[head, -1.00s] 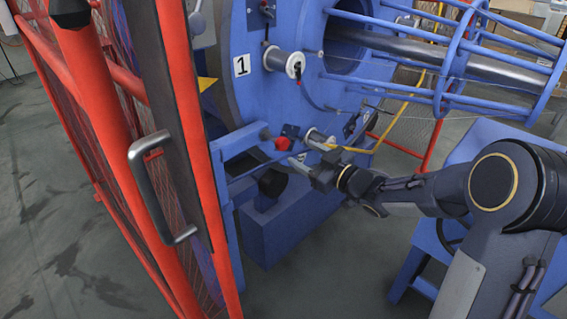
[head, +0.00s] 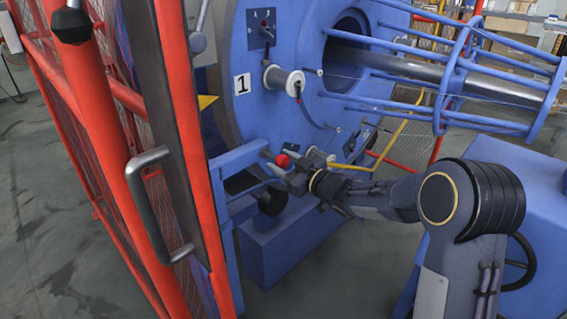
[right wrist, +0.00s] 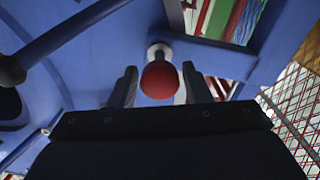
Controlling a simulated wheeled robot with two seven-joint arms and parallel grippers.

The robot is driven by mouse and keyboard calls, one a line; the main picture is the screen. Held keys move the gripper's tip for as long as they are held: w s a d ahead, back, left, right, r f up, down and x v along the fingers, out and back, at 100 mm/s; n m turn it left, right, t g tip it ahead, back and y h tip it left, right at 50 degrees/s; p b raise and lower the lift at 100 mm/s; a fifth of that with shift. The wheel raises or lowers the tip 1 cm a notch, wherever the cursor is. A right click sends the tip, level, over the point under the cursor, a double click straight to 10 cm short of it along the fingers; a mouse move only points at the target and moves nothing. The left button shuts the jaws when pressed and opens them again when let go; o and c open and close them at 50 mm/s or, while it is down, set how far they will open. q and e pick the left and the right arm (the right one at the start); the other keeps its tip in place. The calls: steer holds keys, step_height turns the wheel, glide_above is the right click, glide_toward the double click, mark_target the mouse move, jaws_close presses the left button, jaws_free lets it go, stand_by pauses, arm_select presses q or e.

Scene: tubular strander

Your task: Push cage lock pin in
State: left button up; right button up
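The cage lock pin shows as a red round knob (head: 282,161) on a pale shaft, low on the blue machine's frame. In the right wrist view the knob (right wrist: 160,80) faces me, with the shaft behind it running to a blue surface. My right gripper (head: 273,163) is at the knob, its two fingers spread. In the right wrist view the right gripper (right wrist: 160,87) has one finger on each side of the knob, with gaps visible on both sides. How deep the pin sits is hard to tell. My left gripper is out of view.
A red mesh guard door (head: 185,130) with a grey handle (head: 145,205) stands at the left. The blue cage with its bars (head: 455,75) is at the upper right.

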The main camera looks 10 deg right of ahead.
mark_target(275, 157)
jaws_close()
steer(key=shift+x, duration=1.6)
steer(key=shift+c, duration=0.8)
jaws_free()
steer(key=shift+r, duration=0.1)
steer(key=o, duration=0.5)
steer(key=shift+w+a, duration=0.1)
steer(key=shift+c, duration=0.2)
steer(key=shift+p+v, duration=0.65)
steer(key=shift+v, duration=3.25)
